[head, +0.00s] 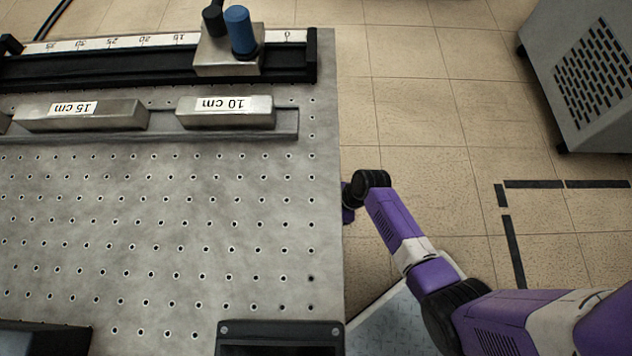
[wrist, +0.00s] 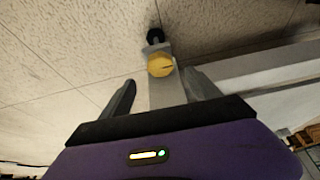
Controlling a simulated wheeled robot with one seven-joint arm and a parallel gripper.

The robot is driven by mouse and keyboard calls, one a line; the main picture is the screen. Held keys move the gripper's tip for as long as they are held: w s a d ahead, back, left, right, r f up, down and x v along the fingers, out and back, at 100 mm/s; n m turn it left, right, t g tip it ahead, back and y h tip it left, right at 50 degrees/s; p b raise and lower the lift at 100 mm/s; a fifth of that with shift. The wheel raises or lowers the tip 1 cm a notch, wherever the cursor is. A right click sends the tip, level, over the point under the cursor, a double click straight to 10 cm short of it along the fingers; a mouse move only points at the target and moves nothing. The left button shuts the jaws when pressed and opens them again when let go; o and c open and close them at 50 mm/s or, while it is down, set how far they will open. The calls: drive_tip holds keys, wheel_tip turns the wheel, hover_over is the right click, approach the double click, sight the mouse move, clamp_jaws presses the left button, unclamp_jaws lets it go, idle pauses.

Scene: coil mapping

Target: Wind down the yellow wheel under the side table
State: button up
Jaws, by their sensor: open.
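The yellow wheel (wrist: 160,65) shows in the wrist view as a small round knob with a dark mark, on a grey post (wrist: 166,92) with a black foot (wrist: 155,36) beyond it. My gripper (wrist: 160,77) is open, one dark finger on each side of the wheel in the picture. The wheel appears a little beyond the fingertips; I cannot tell the exact gap, and no contact shows. In the head view the wheel is hidden, and my arm reaches to the right edge of the perforated metal table (head: 160,215), whose top hides most of my gripper.
On the table are a ruled rail (head: 120,68) with a block (head: 228,62), and metal bars marked 15 cm (head: 125,115) and 10 cm (head: 225,118). A grey vented cabinet (head: 590,70) stands at upper right. A pale beam (wrist: 270,65) runs right in the wrist view.

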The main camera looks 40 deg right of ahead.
drive_tip(key=shift+b+x, duration=2)
drive_tip(key=shift+x, duration=1.95)
drive_tip(key=shift+s, duration=0.1)
drive_tip(key=shift+c, duration=0.2)
drive_tip(key=c, duration=1.3)
drive_tip(key=shift+s+r+m+h+p, duration=0.15)
drive_tip(key=shift+m+h+p, duration=0.25)
drive_tip(key=shift+m+p, duration=0.45)
drive_tip(key=shift+a+m+t+h, duration=0.1)
drive_tip(key=shift+m+t+h, duration=0.35)
drive_tip(key=shift+m, duration=1)
drive_tip(key=o, duration=1.3)
drive_tip(key=shift+o, duration=0.2)
drive_tip(key=p+v, duration=0.4)
drive_tip(key=v, duration=0.3)
drive_tip(key=shift+s+r+p, duration=0.2)
drive_tip(key=shift+p, duration=0.15)
